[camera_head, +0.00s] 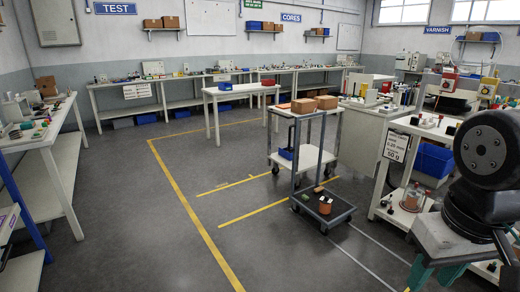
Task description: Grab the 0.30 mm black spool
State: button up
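No label reading 0.30 mm is legible, and I cannot tell which item is the black spool. A copper-coloured spool (325,206) with a dark top stands on the low grey deck of the trolley (340,214). Another copper-coloured spool (411,201) sits on the lower shelf of the right bench. Small black items (415,121) lie on that bench's top, too small to identify. My dark arm fills the right edge, and my gripper is not in view.
The right bench (428,131) bears a sign (395,147) that seems to read 0.25 mm, 50 g. A blue bin (433,160) is under the benches. Open floor (130,215) with yellow lines lies left of the trolley.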

aim_at(326, 203)
jog(key=u, duration=0.55)
jog(key=i, duration=3)
jog(key=z, duration=1.25)
jog(key=i, duration=0.85)
jog(key=z, duration=0.7)
